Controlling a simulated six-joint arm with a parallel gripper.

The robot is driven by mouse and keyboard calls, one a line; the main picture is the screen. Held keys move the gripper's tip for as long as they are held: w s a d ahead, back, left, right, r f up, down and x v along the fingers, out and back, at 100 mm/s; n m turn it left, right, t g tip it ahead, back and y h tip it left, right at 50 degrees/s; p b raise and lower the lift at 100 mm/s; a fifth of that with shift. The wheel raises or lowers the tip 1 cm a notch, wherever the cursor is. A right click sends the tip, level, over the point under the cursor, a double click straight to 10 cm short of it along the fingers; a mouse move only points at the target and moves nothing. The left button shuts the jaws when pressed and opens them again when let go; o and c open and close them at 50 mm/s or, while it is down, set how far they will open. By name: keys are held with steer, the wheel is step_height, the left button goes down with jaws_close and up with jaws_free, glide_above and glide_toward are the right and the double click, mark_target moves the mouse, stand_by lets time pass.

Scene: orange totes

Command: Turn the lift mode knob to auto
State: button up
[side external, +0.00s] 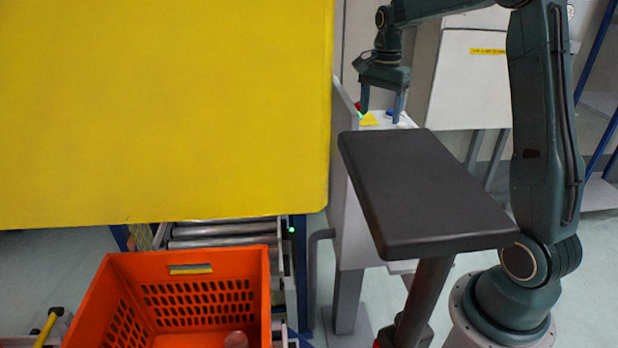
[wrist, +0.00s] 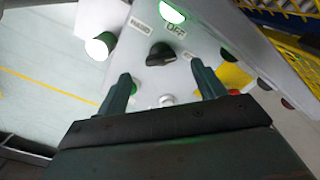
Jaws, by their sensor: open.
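The black lift mode knob (wrist: 160,54) sits on a pale control panel (wrist: 215,50) in the wrist view. An "OFF" label is printed above it, with small labels to its left and right that are hard to read. I cannot tell for sure which label the knob points at. My gripper (wrist: 161,69) is open, with nothing between its fingers; the knob appears between and just beyond the fingertips. In the side view my gripper (side external: 381,117) points down over the panel top, and the knob cannot be made out there.
Near the knob are a lit green lamp (wrist: 172,12), a silver button (wrist: 166,100), a yellow label (wrist: 232,76) and a red button (wrist: 234,92). A black padded slab (side external: 425,190) stands in front of the panel. A yellow board (side external: 165,100) and orange tote (side external: 90,295) are at left.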

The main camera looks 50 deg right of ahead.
mark_target(378, 133)
step_height(378, 133, up, 8)
stand_by(0.4)
steer(key=shift+a, duration=0.1)
steer(key=s+a+r+n+t, duration=0.25)
steer(key=s+a+n, duration=0.55)
steer(key=a, duration=0.6)
steer(key=s+a+f+n+t, duration=0.3)
steer(key=s+a+f+n, duration=0.3)
steer(key=s+a+n, duration=0.3)
steer(key=s+n, duration=0.1)
steer(key=s, duration=0.3)
steer(key=shift+f, duration=0.15)
steer(key=shift+c, duration=0.2)
